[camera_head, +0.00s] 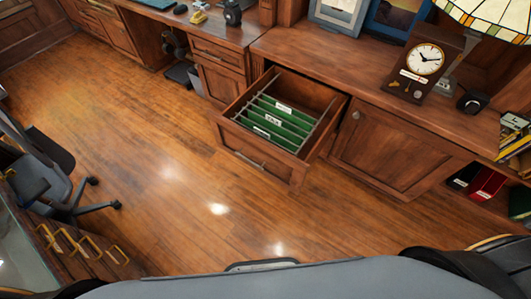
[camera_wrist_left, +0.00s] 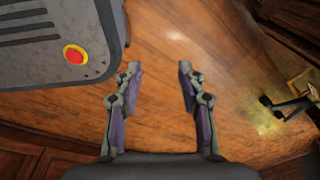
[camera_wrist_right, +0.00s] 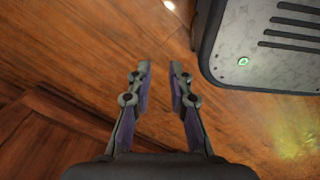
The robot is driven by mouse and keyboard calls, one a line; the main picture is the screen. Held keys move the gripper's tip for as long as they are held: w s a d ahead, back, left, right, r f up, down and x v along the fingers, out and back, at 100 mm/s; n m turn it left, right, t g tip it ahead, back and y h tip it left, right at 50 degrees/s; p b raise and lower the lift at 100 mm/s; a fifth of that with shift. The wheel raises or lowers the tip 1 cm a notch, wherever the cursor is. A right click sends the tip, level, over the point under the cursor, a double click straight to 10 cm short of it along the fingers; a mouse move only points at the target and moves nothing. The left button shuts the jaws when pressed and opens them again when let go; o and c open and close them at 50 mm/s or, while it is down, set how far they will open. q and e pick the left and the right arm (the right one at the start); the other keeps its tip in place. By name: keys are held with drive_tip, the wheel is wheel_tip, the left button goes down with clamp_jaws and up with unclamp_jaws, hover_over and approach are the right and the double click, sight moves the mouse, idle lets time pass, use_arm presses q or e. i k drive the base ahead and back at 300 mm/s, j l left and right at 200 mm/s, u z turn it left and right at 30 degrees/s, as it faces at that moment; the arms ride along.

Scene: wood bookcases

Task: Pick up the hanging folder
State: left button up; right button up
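Several green hanging folders (camera_head: 279,122) with white label tabs hang in a row on metal rails in an open wooden drawer (camera_head: 254,158). The drawer is pulled out of the cabinet under the counter, right of centre in the head view. My left gripper (camera_wrist_left: 158,68) is open and empty above the wood floor in its wrist view. My right gripper (camera_wrist_right: 159,68) is open with a narrower gap, also empty above the floor. Neither gripper shows in the head view, and neither wrist view shows the folders.
A closed cabinet door (camera_head: 385,150) is right of the drawer. The counter holds a clock (camera_head: 420,67) and a lamp (camera_head: 490,15). An office chair (camera_head: 60,180) stands at the left. The floor (camera_head: 170,170) before the drawer is clear.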

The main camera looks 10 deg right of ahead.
sight(284, 144)
drive_tip(key=i+j+z, duration=0.4)
drive_tip(key=j+z, duration=0.15)
drive_tip(key=i+j+z, duration=0.1)
drive_tip(key=j+z, duration=0.2)
drive_tip(key=j, duration=0.1)
